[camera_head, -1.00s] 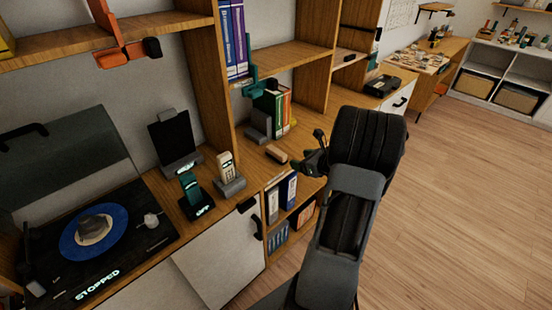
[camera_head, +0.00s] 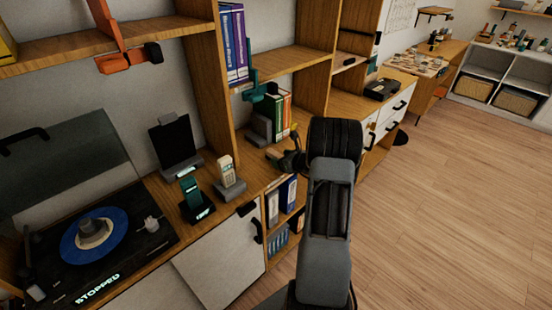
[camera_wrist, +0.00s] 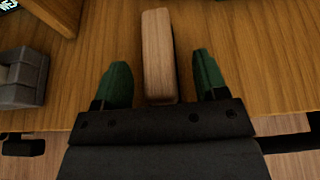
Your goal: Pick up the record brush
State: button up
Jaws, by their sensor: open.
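The record brush (camera_wrist: 157,55), a pale wooden block, lies on the wooden counter (camera_wrist: 230,60) in the wrist view. My gripper (camera_wrist: 163,85) is open, with one green fingertip on each side of the near part of the brush. Small gaps show between the brush and both fingers. The brush's near end meets the dark gripper body in the picture, and I cannot tell whether they touch. In the head view my gripper (camera_head: 287,160) is low over the counter and the brush (camera_head: 274,154) is partly hidden behind it.
A phone in a grey cradle (camera_head: 228,178) and a dark stand (camera_head: 195,200) are left of my gripper. Binders (camera_head: 278,112) and a grey bookend (camera_head: 258,130) stand behind it. A turntable (camera_head: 95,240) is at the far left. Open floor (camera_head: 450,200) lies right.

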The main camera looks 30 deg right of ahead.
jog(key=shift+w+a+f, duration=0.1)
jog(key=shift+w+f, duration=0.15)
jog(key=shift+w, duration=0.3)
jog(key=c, duration=1)
jog(key=shift+r, duration=0.1)
